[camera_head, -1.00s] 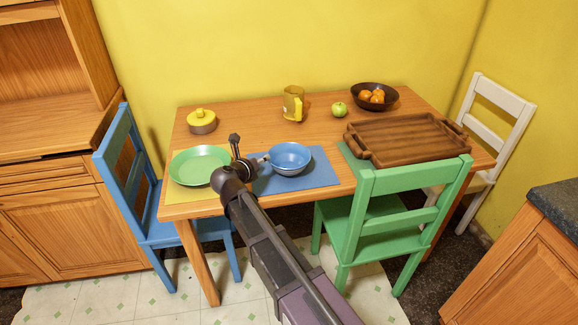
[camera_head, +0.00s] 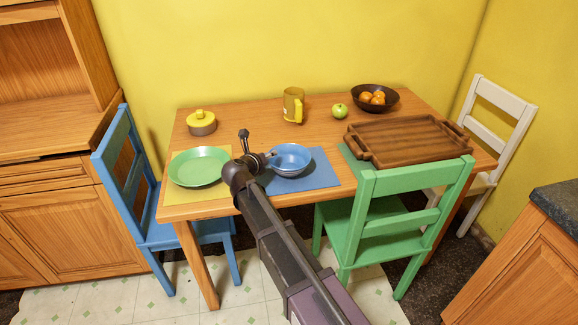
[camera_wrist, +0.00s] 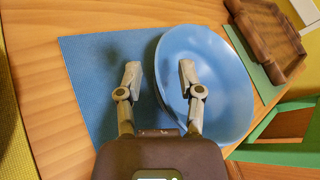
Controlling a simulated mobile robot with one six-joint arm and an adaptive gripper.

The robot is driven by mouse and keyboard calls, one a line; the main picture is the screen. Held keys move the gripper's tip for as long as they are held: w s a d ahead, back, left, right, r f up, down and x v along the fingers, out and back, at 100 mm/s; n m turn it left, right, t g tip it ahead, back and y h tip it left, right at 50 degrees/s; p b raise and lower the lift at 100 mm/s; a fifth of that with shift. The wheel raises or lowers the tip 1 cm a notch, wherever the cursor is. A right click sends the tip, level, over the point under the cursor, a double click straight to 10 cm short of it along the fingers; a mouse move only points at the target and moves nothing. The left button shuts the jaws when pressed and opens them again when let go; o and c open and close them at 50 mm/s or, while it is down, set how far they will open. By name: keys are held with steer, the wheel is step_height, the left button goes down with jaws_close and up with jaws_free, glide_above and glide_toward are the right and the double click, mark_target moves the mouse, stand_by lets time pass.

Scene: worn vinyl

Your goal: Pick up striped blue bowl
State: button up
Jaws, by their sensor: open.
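The striped blue bowl (camera_head: 290,160) stands on a blue placemat (camera_head: 318,176) at the table's front edge. It also shows in the wrist view (camera_wrist: 218,75), where its stripes are hard to make out. My gripper (camera_head: 265,156) is at the bowl's left side, low over the table. In the wrist view my gripper (camera_wrist: 158,75) is open, with the bowl's left rim between its fingers. The right finger overlaps the bowl's inside and the left finger is over the placemat (camera_wrist: 95,75). I cannot tell whether either finger touches the bowl.
A green plate (camera_head: 198,167) is just left of my gripper. A lidded pot (camera_head: 201,126), a yellow mug (camera_head: 293,108), a green apple (camera_head: 339,110) and a dark fruit bowl (camera_head: 367,90) stand behind. A wooden tray (camera_head: 405,138) is right; a green chair (camera_head: 400,210) stands in front.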

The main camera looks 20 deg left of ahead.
steer(key=shift+w+f, duration=0.2)
steer(key=shift+w, duration=0.3)
jaws_close()
